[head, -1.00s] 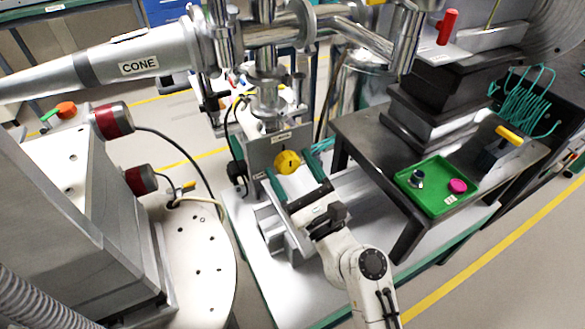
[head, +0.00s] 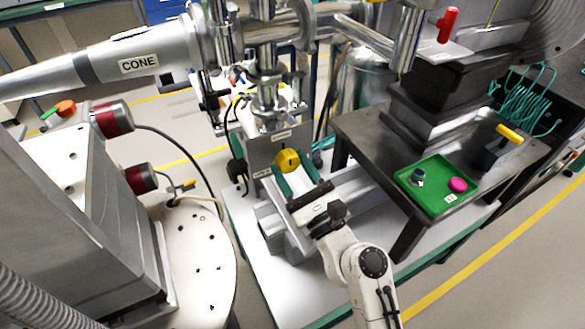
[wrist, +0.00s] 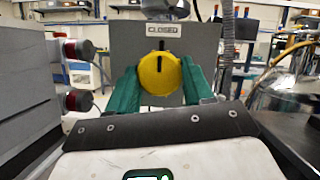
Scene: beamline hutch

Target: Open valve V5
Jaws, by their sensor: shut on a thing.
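A round yellow knob (head: 287,161) with a black mark sits on the front of a grey plate (head: 262,152). The wrist view shows this yellow knob (wrist: 160,74) close up, with its short black mark upright near the top. A white label reading CLOSED (wrist: 163,31) is on the plate above it. My gripper (head: 292,173) has its two green fingers on either side of the knob and is shut on it. I cannot read a V5 tag in these frames.
A green tray (head: 437,202) with a small metal part (head: 416,177) and a pink disc (head: 458,185) is on the dark table at right. Red-ended cylinders (head: 113,119) stand at left. A steel vessel (head: 358,90) is behind the table.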

